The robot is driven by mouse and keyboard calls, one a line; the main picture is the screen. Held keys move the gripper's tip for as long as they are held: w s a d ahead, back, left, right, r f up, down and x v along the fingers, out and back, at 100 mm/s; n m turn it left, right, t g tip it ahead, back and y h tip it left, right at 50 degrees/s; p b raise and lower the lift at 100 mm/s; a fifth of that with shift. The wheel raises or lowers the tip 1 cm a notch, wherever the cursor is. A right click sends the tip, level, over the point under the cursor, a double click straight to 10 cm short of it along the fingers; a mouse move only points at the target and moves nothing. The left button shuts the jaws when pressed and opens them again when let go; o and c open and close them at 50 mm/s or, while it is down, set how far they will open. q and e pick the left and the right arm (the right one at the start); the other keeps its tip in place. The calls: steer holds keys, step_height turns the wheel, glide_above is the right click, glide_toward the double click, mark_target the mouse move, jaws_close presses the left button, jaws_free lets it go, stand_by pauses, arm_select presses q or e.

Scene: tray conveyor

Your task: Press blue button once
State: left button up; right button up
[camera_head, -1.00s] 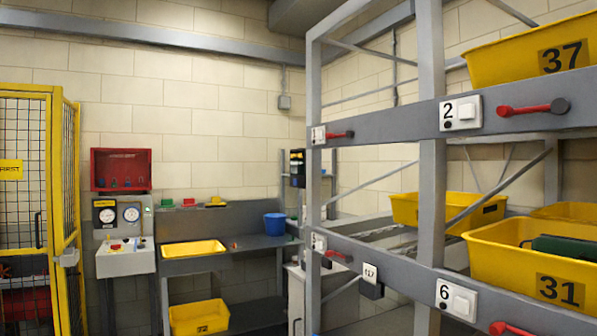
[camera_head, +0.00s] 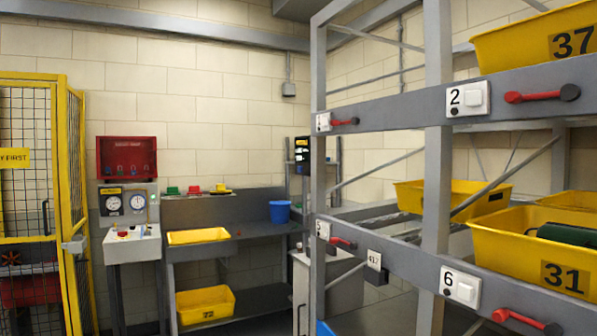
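A white control console (camera_head: 132,248) stands against the back wall at the left, below a panel with two round gauges (camera_head: 124,203). Its top carries small controls (camera_head: 123,233), one of them reddish. They are too small for me to tell a blue button among them. The rack's visible push buttons, such as those at labels 2 (camera_head: 473,98) and 6 (camera_head: 465,289), are white. Neither of my grippers is in view.
A rack with yellow bins (camera_head: 510,250) and red levers (camera_head: 528,97) fills the right side. A yellow mesh cage (camera_head: 66,170) stands at the left. A workbench (camera_head: 250,238) with a blue bucket (camera_head: 279,211) stands between them. A red box (camera_head: 126,157) hangs above the console.

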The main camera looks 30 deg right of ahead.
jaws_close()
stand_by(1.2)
